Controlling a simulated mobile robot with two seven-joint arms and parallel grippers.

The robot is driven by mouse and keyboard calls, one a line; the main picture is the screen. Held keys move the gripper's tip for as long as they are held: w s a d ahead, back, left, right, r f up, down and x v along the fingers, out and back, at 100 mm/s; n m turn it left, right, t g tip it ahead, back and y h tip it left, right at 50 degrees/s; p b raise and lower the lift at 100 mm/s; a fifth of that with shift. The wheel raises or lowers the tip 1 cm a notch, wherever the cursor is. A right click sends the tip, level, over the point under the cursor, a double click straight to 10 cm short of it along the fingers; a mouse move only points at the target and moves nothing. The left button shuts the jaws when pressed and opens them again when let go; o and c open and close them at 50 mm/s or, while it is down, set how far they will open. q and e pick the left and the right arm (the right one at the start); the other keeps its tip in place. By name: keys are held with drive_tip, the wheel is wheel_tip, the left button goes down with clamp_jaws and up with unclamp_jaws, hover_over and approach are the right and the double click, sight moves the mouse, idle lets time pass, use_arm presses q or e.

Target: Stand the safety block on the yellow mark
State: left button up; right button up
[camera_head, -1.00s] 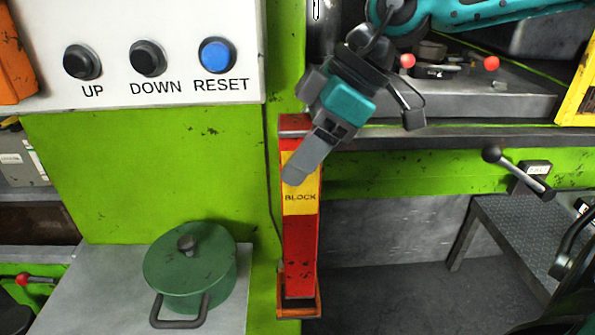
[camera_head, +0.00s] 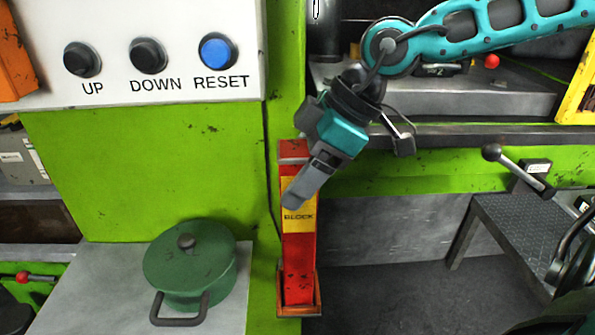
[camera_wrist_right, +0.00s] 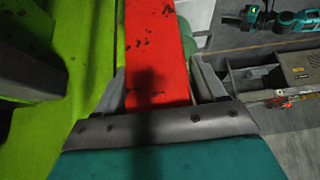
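The safety block (camera_head: 299,255) is a tall red bar with a yellow band lettered BLOCK. It stands upright at the green press column, its foot in a small orange holder (camera_head: 300,311). My right gripper (camera_head: 292,200) reaches down from the upper right, its fingers at the block's upper part and covering some of the yellow band. In the right wrist view the red block (camera_wrist_right: 155,50) lies between the two fingers, which look closed on its sides. I cannot make out a yellow floor or bed mark in these views. My left gripper is out of view.
A white panel (camera_head: 170,15) with UP, DOWN and RESET buttons is at upper left. A green lidded pot (camera_head: 190,270) stands on a grey table left of the block. The press bed edge (camera_head: 450,137) and a lever (camera_head: 515,168) are to the right.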

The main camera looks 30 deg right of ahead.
drive_tip(key=shift+o, duration=1.2)
drive_tip(key=shift+r, duration=0.1)
drive_tip(key=shift+r+p, duration=0.25)
drive_tip(key=shift+p, duration=0.15)
drive_tip(key=shift+d+r, duration=0.15)
drive_tip(key=shift+r, duration=0.05)
drive_tip(key=v, duration=1.1)
drive_tip(key=shift+s+p, duration=0.15)
drive_tip(key=shift+p, duration=0.2)
